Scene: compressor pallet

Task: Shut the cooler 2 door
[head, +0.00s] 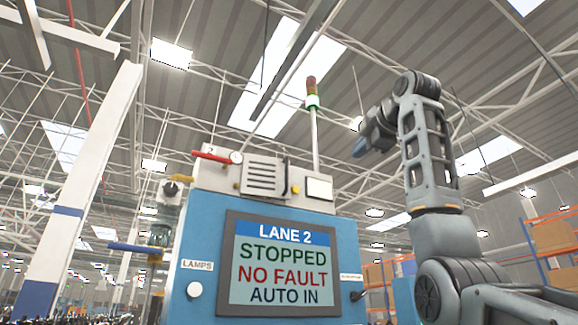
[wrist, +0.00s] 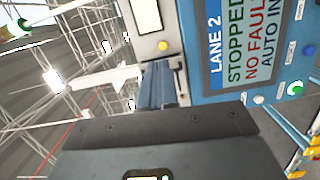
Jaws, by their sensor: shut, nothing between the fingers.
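No door labelled cooler 2 can be made out in either view. My gripper (head: 360,149) is raised in the head view, to the right of a blue machine cabinet (head: 205,240) and above its top. In the wrist view the blue fingers of my gripper (wrist: 158,83) are together and empty, pointing toward the cabinet top. I cannot tell whether they touch anything.
The cabinet screen (head: 280,262) reads LANE 2, STOPPED, NO FAULT, AUTO IN. On top are a louvred box (head: 264,177), a red handle (head: 211,156) and a signal tower (head: 313,101). A white column (head: 82,190) stands left; orange racking (head: 553,238) stands right.

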